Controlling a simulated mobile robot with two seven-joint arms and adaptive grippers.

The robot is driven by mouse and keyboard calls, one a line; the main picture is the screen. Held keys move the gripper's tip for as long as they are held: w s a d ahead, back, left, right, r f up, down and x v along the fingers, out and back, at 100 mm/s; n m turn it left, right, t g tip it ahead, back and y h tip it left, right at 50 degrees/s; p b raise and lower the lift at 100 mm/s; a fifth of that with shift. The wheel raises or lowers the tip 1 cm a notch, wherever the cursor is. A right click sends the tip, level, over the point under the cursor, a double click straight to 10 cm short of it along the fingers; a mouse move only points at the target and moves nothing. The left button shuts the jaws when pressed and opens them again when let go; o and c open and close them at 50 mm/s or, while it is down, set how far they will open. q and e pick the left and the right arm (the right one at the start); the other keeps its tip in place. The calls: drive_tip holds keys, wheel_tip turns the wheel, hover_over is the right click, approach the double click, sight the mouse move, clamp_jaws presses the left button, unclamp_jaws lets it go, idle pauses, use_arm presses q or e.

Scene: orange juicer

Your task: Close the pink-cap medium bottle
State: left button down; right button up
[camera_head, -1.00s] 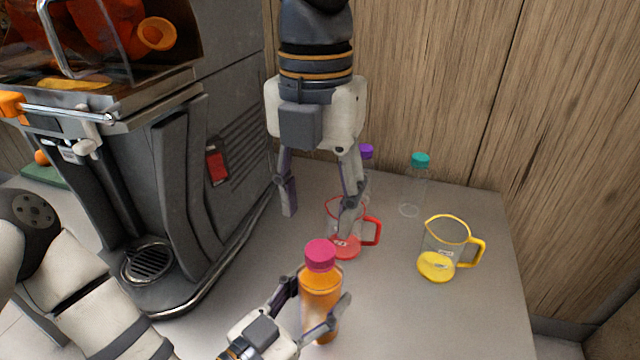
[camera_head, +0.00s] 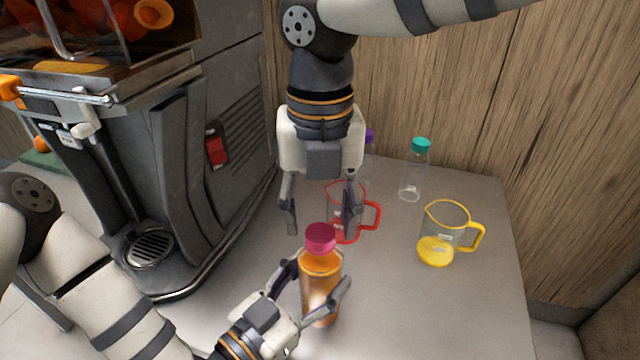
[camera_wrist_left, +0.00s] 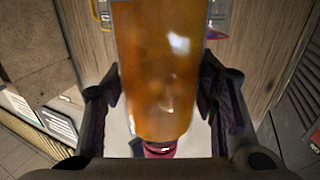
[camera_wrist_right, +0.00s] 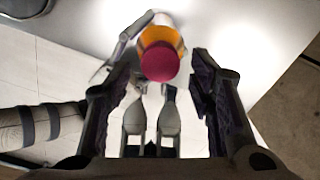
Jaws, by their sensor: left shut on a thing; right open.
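The medium bottle (camera_head: 320,290) holds orange juice and has a pink cap (camera_head: 320,237) at its top. My left gripper (camera_head: 317,279) is shut around its body, which looks upright. In the left wrist view the bottle's body (camera_wrist_left: 160,70) fills the middle between the fingers, with part of the pink cap (camera_wrist_left: 160,149) below. My right gripper (camera_head: 321,225) is open and empty, pointing down just behind the cap. In the right wrist view the cap (camera_wrist_right: 161,62) lies ahead of the open fingers, roughly centred between them. I cannot tell how tightly the cap sits.
A red-handled jug (camera_head: 371,214) stands behind the right gripper, partly hidden. A yellow jug (camera_head: 437,250), a teal-cap bottle (camera_head: 412,180) and a purple-cap bottle (camera_head: 370,136) stand farther right and back. The juicer (camera_head: 180,190) is on the left. The front right tabletop is clear.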

drive_tip(key=shift+f, duration=1.05)
drive_tip(key=shift+c, duration=0.3)
